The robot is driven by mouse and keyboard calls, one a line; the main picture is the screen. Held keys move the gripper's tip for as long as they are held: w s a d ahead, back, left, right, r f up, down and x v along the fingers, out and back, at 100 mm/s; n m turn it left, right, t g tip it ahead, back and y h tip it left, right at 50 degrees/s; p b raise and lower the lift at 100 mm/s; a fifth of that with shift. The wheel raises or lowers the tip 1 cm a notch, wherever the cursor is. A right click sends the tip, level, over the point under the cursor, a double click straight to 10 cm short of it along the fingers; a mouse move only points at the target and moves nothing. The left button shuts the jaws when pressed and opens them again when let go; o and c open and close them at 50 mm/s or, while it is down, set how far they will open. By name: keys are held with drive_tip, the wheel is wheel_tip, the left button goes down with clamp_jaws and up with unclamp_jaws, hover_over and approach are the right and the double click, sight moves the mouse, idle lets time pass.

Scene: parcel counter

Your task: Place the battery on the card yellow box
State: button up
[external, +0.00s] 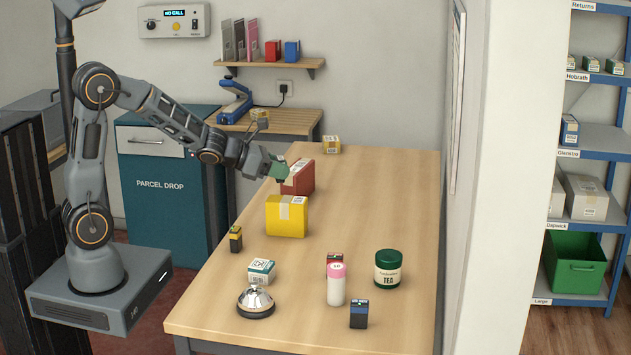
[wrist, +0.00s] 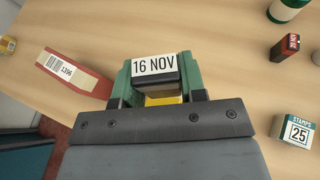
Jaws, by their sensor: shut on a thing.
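The yellow card box (external: 286,217) with a pale tape strip stands on the wooden counter in the external view. My gripper (external: 279,178) is above and behind its left part, apart from it. In the wrist view my gripper's green fingers (wrist: 153,80) are shut on a dark block (wrist: 155,80) with a white face reading "16 NOV". A bit of yellow, likely the box, shows beneath it. The held block is hard to make out in the external view. A small black and yellow block (external: 236,241), battery-like, stands at the counter's left edge.
A red box (external: 299,177) stands just behind the yellow box. Towards the front are a stamps box (external: 261,271), a bell (external: 255,302), a pink-topped bottle (external: 336,286), a tea tin (external: 388,268) and dark blocks (external: 358,315). The counter right of the yellow box is clear.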

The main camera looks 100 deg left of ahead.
sight(286, 199)
drive_tip(key=shift+w+a+f, duration=0.25)
drive_tip(key=shift+w+f, duration=0.1)
drive_tip(key=shift+f, duration=0.2)
drive_tip(key=shift+w+a+f, duration=0.2)
drive_tip(key=shift+w+f, duration=0.15)
drive_tip(key=shift+f, duration=0.15)
drive_tip(key=shift+f+b, duration=0.35)
drive_tip(key=shift+f, duration=1.1)
drive_tip(key=shift+f+b, duration=0.2)
drive_tip(key=shift+b, duration=0.1)
drive_tip(key=o, duration=1)
drive_tip(key=shift+r, duration=0.2)
drive_tip(key=shift+s+r+p, duration=0.15)
drive_tip(key=shift+p, duration=0.2)
drive_tip(key=shift+p+v, duration=0.4)
drive_tip(key=shift+v, duration=5.4)
